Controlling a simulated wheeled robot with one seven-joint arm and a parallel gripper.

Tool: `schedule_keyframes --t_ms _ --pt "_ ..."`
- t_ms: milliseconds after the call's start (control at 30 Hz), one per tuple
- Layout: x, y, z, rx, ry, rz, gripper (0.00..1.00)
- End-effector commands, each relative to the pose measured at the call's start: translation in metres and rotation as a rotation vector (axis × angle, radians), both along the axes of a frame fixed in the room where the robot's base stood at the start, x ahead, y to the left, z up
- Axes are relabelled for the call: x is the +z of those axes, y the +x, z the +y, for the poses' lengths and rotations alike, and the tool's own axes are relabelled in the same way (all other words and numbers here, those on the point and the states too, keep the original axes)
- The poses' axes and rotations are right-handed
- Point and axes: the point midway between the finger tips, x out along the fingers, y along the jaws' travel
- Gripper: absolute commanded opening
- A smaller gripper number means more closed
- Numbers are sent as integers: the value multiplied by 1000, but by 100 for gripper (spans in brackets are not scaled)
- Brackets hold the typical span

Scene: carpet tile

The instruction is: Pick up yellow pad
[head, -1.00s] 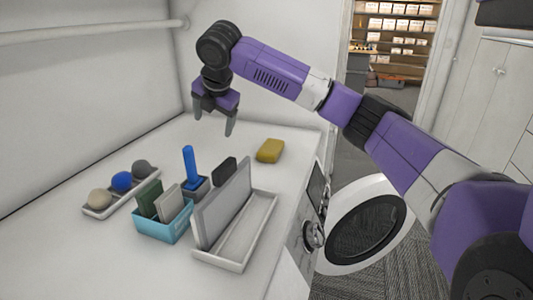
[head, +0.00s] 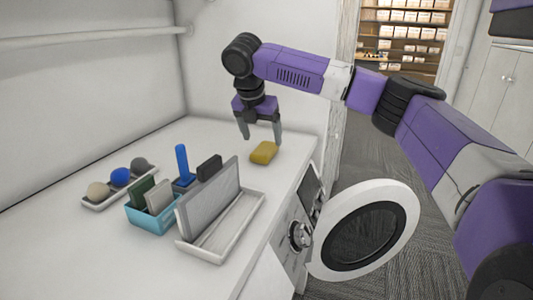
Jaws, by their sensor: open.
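The yellow pad (head: 263,153) lies flat on the white counter, near its back right edge in the head view. My gripper (head: 263,143) points down just above and behind the pad. Its two fingers are spread apart, one to the left of the pad and one near its right end. Nothing is held between them. I cannot tell the exact height of the fingertips over the counter.
A grey tray (head: 222,240) with an upright panel stands in front of the pad. Left of it are a teal box (head: 150,219) with pads, a blue-handled item (head: 182,162) and a tray of balls (head: 120,180). An open round washer door (head: 362,232) is at right.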

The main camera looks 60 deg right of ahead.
Motion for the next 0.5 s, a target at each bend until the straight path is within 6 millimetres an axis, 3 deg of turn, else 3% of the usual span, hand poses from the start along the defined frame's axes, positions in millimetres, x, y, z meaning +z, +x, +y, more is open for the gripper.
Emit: schedule_keyframes --t_ms 300,500 --pt "-39 3 -11 0 0 1 80" --pt "-53 3 -17 1 0 -2 80"
